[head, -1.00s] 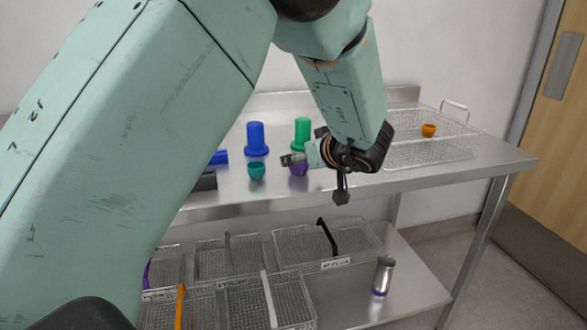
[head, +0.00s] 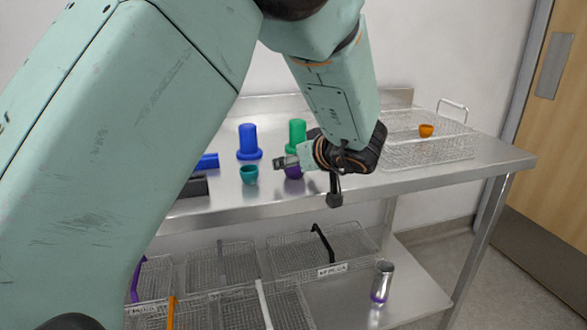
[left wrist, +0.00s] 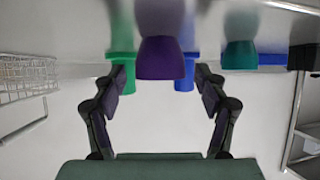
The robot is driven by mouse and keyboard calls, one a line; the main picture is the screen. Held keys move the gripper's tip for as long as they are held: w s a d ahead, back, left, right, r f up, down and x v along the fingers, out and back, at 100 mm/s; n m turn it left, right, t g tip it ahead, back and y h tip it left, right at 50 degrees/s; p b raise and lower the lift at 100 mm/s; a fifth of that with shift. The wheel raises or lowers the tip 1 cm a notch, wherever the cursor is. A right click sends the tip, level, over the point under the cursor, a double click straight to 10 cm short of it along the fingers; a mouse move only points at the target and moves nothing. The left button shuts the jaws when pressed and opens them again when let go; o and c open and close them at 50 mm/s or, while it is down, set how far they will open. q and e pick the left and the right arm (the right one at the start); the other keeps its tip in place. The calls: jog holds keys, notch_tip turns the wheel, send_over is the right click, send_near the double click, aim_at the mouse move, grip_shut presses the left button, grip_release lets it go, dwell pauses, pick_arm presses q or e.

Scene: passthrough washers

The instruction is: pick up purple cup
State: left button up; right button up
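The purple cup (head: 293,174) stands on the steel table, partly hidden behind my left gripper (head: 284,163) in the head view. In the left wrist view the purple cup (left wrist: 165,58) shows at the top centre, between the two spread fingers of my left gripper (left wrist: 162,76). The gripper is open, with clear gaps between each finger and the cup. I cannot tell whether the fingertips reach past the cup. My right gripper is not in view.
A teal cup (head: 249,175) stands just left of the purple cup. Blue (head: 248,143) and green (head: 297,132) flanged pieces stand behind. A wire basket (head: 430,150) with an orange cup (head: 426,130) is at the right. Several baskets and a silver can (head: 382,281) are on the lower shelf.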

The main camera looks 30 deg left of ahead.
pick_arm(q)
jog(key=shift+s+r, duration=0.1)
jog(key=shift+s, duration=0.05)
jog(key=c, duration=1)
jog(key=shift+o, duration=0.2)
